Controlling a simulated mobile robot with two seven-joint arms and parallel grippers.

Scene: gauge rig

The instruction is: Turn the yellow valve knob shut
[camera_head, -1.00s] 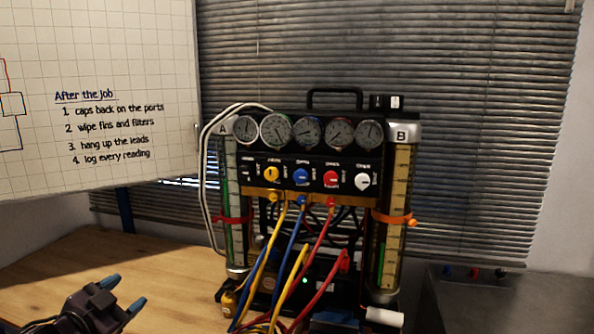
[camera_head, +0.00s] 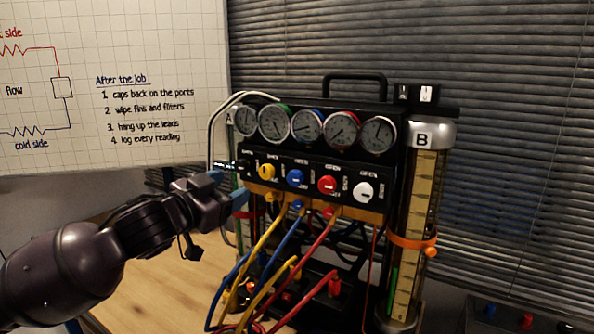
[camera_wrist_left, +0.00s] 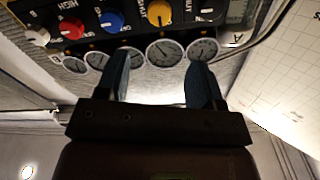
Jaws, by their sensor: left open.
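The yellow valve knob (camera_head: 267,171) is the leftmost coloured knob on the black gauge panel in the head view, beside the blue knob (camera_head: 296,178). In the left wrist view the yellow knob (camera_wrist_left: 160,13) shows at the top, beyond and between the two fingers. My left gripper (camera_head: 228,188) is at the left end of the panel, apart from the yellow knob and left of it. In the wrist view its blue fingertips (camera_wrist_left: 160,82) are spread with nothing between them. My right gripper is in neither view.
A red knob (camera_head: 327,185) and a white knob (camera_head: 363,191) sit further right. Round gauges (camera_head: 307,126) line the panel above. Yellow, blue and red hoses (camera_head: 283,240) hang below the knobs. The wooden table (camera_head: 150,290) has free room at left.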

